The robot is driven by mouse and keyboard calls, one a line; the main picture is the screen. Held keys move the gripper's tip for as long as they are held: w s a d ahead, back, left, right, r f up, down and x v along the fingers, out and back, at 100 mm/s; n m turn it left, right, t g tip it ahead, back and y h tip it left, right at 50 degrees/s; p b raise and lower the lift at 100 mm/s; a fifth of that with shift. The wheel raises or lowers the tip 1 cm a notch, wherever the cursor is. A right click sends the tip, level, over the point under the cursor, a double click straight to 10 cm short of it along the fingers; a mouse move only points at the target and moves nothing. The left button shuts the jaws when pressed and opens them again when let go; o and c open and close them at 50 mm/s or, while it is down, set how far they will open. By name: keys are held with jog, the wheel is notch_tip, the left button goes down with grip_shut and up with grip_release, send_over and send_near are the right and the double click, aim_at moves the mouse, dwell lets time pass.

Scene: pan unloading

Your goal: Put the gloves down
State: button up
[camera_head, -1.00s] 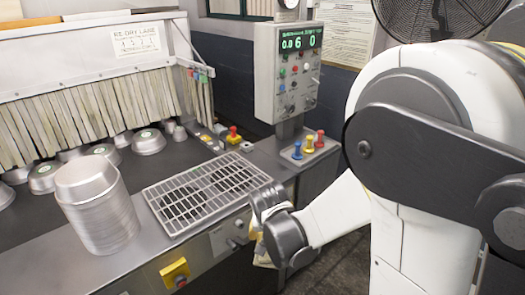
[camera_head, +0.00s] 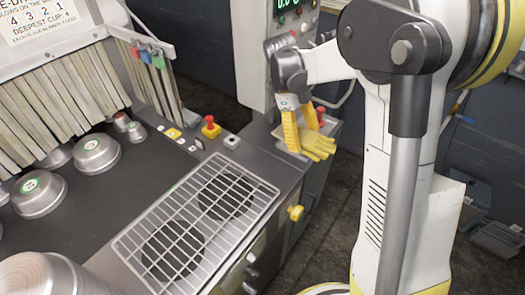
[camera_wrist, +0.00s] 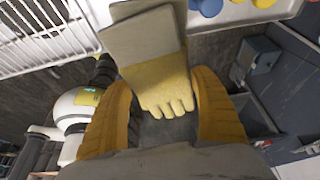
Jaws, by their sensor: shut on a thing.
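The yellow gloves (camera_head: 319,145) hang below my gripper (camera_head: 298,127) at the far right corner of the machine bench in the head view. In the wrist view a yellow glove (camera_wrist: 160,90) with a grey cuff lies between the two orange fingers of my gripper (camera_wrist: 160,105), its glove fingers toward the camera. My gripper is shut on the gloves. The head view does not show clearly whether they touch the surface below.
A wire rack (camera_head: 196,222) lies on the bench to the left. A red peg (camera_head: 320,114) stands behind the gloves; blue (camera_wrist: 207,5) and yellow pegs (camera_wrist: 263,3) show in the wrist view. Metal cups (camera_head: 96,156) sit on the dark belt. A control box rises behind.

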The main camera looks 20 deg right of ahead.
jog(key=w+a+f, duration=0.1)
jog(key=a+f, duration=0.1)
jog(key=a, duration=0.1)
jog(key=w+a+f+b, duration=0.1)
jog(key=a+f, duration=0.1)
jog(key=a, duration=0.1)
jog(key=w+a+f+b, duration=0.1)
jog(key=w+a+f, duration=0.1)
jog(key=a, duration=0.1)
jog(key=shift+a, duration=0.1)
jog(key=shift+f+b, duration=0.95)
jog(key=shift+f, duration=1.1)
jog(key=shift+f, duration=0.1)
jog(key=shift+f+b, duration=0.5)
jog(key=shift+f, duration=0.05)
jog(key=o, duration=1.4)
jog(key=shift+c, duration=0.2)
jog(key=shift+r, duration=0.1)
